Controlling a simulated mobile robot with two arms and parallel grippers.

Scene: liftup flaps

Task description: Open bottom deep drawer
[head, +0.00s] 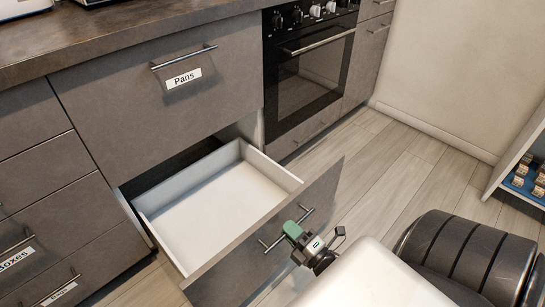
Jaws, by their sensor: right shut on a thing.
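The bottom deep drawer (215,208) stands pulled well out below the upper front labelled "Pans" (155,120). Its white inside is empty. Its grey front (240,272) carries a metal bar handle (270,243). My right gripper (296,231), with green fingers, is shut on this handle about its middle. The fingers hide part of the bar. My left gripper is not in view.
An oven (310,70) stands to the right of the drawer. Other closed drawers (50,255) are at the left. A shelf with small goods (525,178) is at the right edge. Wooden floor (400,165) lies clear between it and the cabinets.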

